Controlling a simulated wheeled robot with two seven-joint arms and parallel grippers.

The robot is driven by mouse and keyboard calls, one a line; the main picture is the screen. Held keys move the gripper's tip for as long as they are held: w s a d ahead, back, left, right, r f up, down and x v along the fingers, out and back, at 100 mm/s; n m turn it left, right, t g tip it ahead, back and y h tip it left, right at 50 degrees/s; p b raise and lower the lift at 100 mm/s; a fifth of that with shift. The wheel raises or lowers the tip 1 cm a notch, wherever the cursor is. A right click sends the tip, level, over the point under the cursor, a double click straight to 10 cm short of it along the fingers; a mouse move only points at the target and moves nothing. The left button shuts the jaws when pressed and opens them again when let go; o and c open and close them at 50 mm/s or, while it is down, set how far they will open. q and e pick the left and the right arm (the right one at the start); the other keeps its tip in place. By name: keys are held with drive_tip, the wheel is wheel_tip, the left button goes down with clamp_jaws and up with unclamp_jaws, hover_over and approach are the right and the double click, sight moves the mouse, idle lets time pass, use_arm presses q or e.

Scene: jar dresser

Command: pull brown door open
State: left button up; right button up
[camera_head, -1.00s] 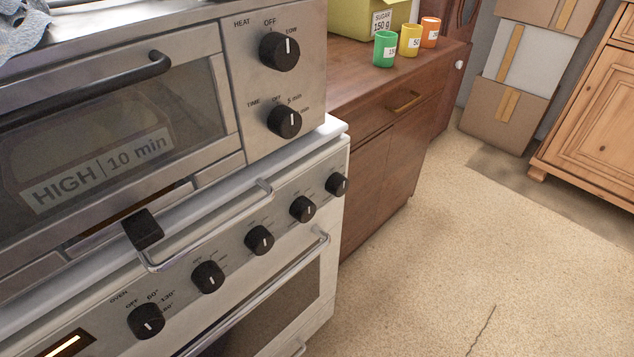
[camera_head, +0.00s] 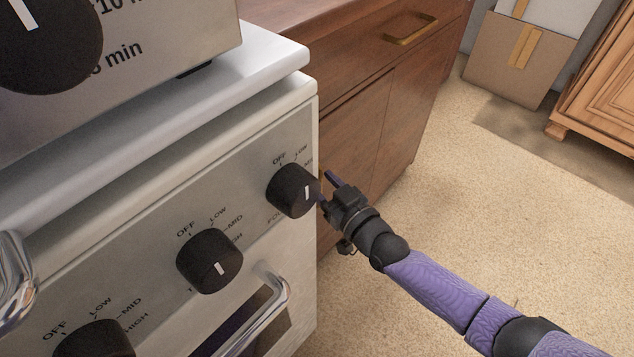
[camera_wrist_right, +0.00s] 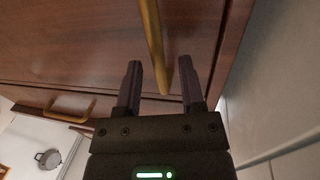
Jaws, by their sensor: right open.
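The brown cabinet (camera_head: 375,115) stands just past the stove, with a drawer above and doors below. All its doors look closed. In the right wrist view a brown door (camera_wrist_right: 90,40) fills much of the picture, and a brass bar handle (camera_wrist_right: 153,45) hangs from the top edge down between the finger lines. My right gripper (camera_head: 326,187) is at the near end of the cabinet, beside the stove's end knob. In the wrist view its fingers (camera_wrist_right: 160,66) are apart, one on each side of the handle's lower end. The handle is hidden in the head view. My left gripper is not in view.
The stove (camera_head: 235,165) with black knobs (camera_head: 292,190) and a chrome oven handle (camera_head: 275,300) stands close left of my right gripper. A brass drawer handle (camera_head: 410,28) is above the doors. Cardboard boxes (camera_head: 520,60) and a wooden cabinet (camera_head: 605,95) are behind. The floor right is clear.

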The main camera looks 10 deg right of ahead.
drive_tip(key=shift+x, duration=0.75)
clamp_jaws()
idle(0.4)
idle(0.4)
